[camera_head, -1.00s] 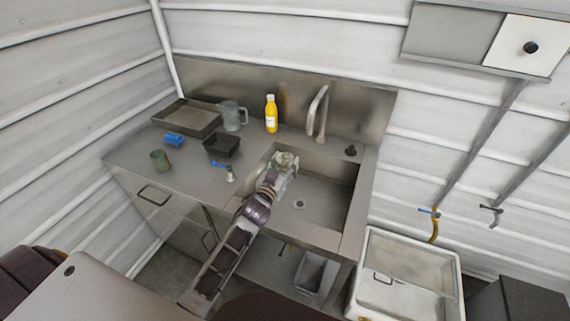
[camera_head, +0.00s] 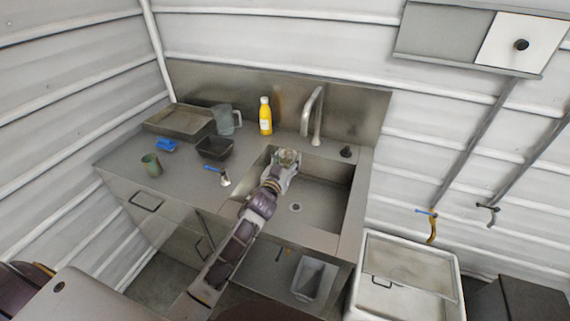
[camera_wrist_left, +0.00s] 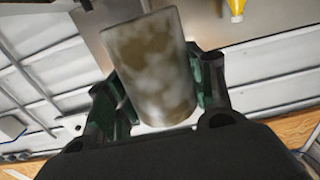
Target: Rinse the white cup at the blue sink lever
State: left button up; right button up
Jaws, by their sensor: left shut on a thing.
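The white cup (camera_wrist_left: 150,68), stained with brown patches, is between the fingers of my left gripper (camera_wrist_left: 158,95) in the left wrist view. In the head view, my left gripper (camera_head: 284,170) is shut on the cup (camera_head: 288,157) at the back left of the sink basin (camera_head: 325,198). The cup is left of and below the curved tap (camera_head: 315,115) in the picture. The blue sink lever (camera_head: 212,169) sits on a metal post on the counter, left of the basin. My right gripper is not in view.
A yellow bottle (camera_head: 265,116), a grey pitcher (camera_head: 226,120), a black tub (camera_head: 214,148), a blue item (camera_head: 166,145) and a greenish cup (camera_head: 151,165) stand on the counter. A metal tray (camera_head: 178,122) lies at the back left. A dark knob (camera_head: 346,152) is right of the tap.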

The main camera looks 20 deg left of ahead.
aim_at(282, 159)
pick_arm(q)
jog(key=w+d+f+b, duration=0.1)
jog(key=w+b, duration=0.3)
jog(key=w, duration=0.4)
jog(key=shift+w+d+f, duration=0.35)
jog(key=shift+d+f, duration=0.05)
jog(key=shift+d, duration=0.25)
dwell(0.3)
dwell(0.6)
jog(key=shift+s+a+p, duration=0.35)
jog(key=shift+s+p, duration=0.15)
jog(key=shift+s, duration=0.8)
jog(key=shift+s+a+p, duration=0.3)
jog(key=shift+s+p, duration=0.25)
jog(key=shift+s, duration=0.7)
jog(key=shift+s+a+p, duration=0.35)
jog(key=shift+s+p, duration=0.15)
jog(key=shift+s, duration=0.8)
jog(key=shift+r, duration=0.1)
jog(key=shift+s+a+r+p, duration=0.2)
jog(key=shift+s+r+p, duration=0.45)
jog(key=shift+s+p, duration=0.25)
jog(key=shift+s+a+r+p, duration=0.25)
jog(key=shift+s+r+p, duration=0.45)
jog(key=shift+p, duration=0.25)
jog(key=shift+s+a+r+p, duration=0.2)
jog(key=shift+s+r+p, duration=0.4)
jog(key=shift+s+p, duration=0.3)
jog(key=shift+w, duration=0.1)
